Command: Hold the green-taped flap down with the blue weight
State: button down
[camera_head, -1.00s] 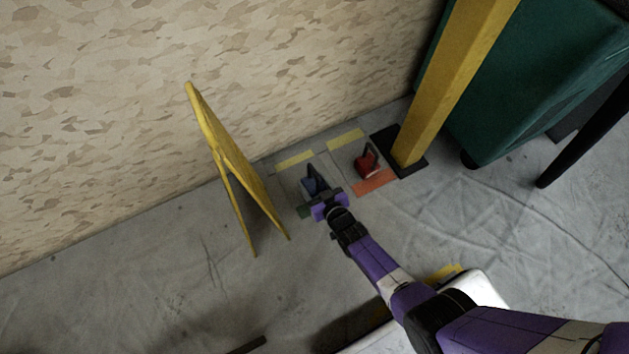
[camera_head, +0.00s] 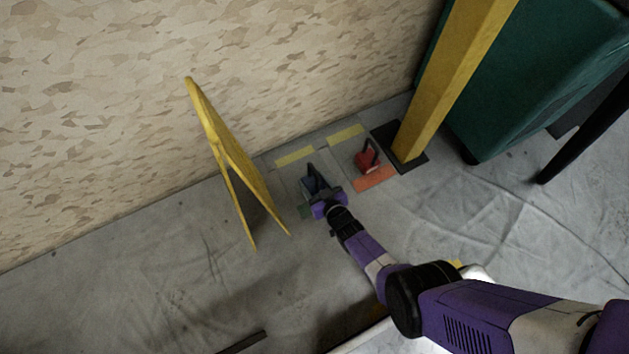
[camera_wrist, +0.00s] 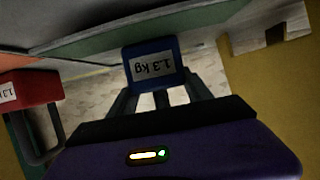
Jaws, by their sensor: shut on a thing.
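The blue weight (camera_head: 309,185) has a dark handle in the head view. In the wrist view the blue weight (camera_wrist: 153,65) shows a white "1.3 kg" label. My gripper (camera_head: 319,196) is shut on the blue weight. The green tape (camera_head: 304,211) shows beside my gripper at the near edge of a flap, partly hidden by the gripper. The green tape (camera_wrist: 215,15) also runs across the top of the wrist view, close to the weight. I cannot tell whether the weight touches the flap.
A red weight (camera_head: 367,159) stands by orange tape (camera_head: 374,178), right of my gripper. A yellow folding sign (camera_head: 235,160) stands at left. A yellow post (camera_head: 447,85) and green bin (camera_head: 535,80) are at right. The wall lies behind. Open floor lies nearer.

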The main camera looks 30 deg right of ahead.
aim_at(318, 189)
jog(key=shift+w+r, duration=0.15)
jog(key=shift+r, duration=0.05)
jog(key=shift+c, duration=1.8)
grip_release()
jog(key=shift+s+f, duration=0.25)
jog(key=shift+f, duration=0.05)
jog(key=p+v, duration=0.2)
jog(key=v, duration=0.1)
jog(key=p+v, duration=0.3)
jog(key=shift+s+r, duration=0.1)
jog(key=shift+r, duration=0.4)
jog(key=shift+s+p, duration=0.35)
jog(key=shift+s, duration=0.2)
